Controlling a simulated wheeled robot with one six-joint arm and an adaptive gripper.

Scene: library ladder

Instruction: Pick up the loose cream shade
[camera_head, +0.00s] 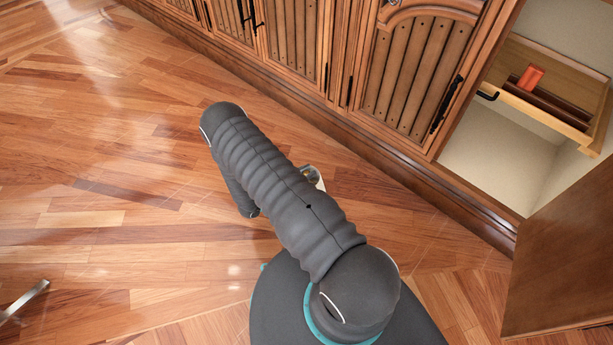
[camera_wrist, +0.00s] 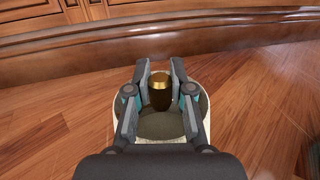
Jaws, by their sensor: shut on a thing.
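The cream shade (camera_wrist: 204,103) is in the wrist view, below and around my fingers. Its pale round rim shows at both sides, with a darker olive-brown inner part. A brass-gold cylindrical fitting (camera_wrist: 160,95) stands at its middle. My gripper (camera_wrist: 161,72) has one finger on each side of this fitting and is shut on it. The lower part of the shade is hidden by my gripper. In the head view only a small pale and metallic piece (camera_head: 315,177) shows past my arm, which hides the rest.
Wooden cabinets (camera_head: 290,45) line the wall behind, with a base moulding close beyond the shade. At right a cabinet door (camera_head: 565,255) stands open, and a drawer (camera_head: 545,105) inside holds a red-orange object (camera_head: 531,77).

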